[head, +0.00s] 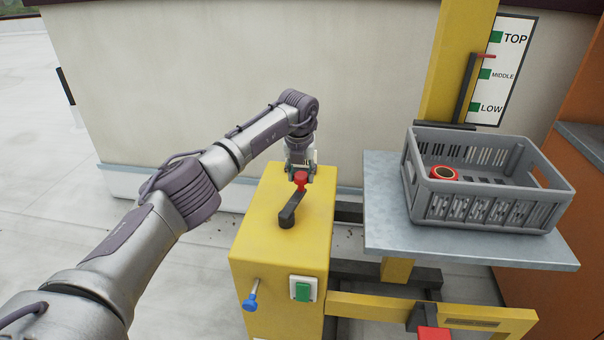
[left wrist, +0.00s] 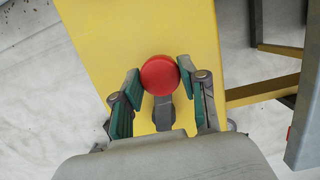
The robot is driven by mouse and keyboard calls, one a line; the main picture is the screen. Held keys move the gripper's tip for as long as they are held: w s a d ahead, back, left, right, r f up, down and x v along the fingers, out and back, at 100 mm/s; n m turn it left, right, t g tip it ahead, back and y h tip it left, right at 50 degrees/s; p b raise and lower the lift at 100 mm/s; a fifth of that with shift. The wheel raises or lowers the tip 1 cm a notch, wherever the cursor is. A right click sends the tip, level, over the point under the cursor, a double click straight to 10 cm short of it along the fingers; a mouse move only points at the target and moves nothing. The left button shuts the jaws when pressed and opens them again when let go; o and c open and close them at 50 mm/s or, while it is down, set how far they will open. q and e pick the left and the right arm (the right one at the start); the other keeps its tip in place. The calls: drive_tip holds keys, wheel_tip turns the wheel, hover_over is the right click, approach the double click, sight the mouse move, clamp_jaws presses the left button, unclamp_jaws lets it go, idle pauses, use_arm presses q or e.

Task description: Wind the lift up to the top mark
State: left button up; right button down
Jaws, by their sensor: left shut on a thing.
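The winch box (head: 265,235) is yellow, with a dark crank (head: 291,209) on top that ends in a red knob (head: 301,178). My left gripper (head: 301,172) is shut on this knob. In the left wrist view the round red knob (left wrist: 160,75) sits between the green-padded fingers. The lift platform (head: 395,232) is a grey plate beside a yellow mast (head: 455,65). The white mark board (head: 500,72) reads TOP, MIDDLE and LOW beside green squares. A red pointer (head: 485,56) stands between TOP and MIDDLE. My right gripper is not in view.
A grey crate (head: 480,210) on the platform holds a red ring-shaped roll (head: 443,173). The box front has a blue-knobbed lever (head: 251,300) and a green button (head: 302,289). A pale wall (head: 230,75) stands behind. An orange surface (head: 575,120) bounds the right.

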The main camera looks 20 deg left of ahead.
use_arm(q)
drive_tip(key=shift+w+a+r, duration=0.1)
drive_tip(key=shift+a+r, duration=0.05)
drive_tip(key=shift+a, duration=1.1)
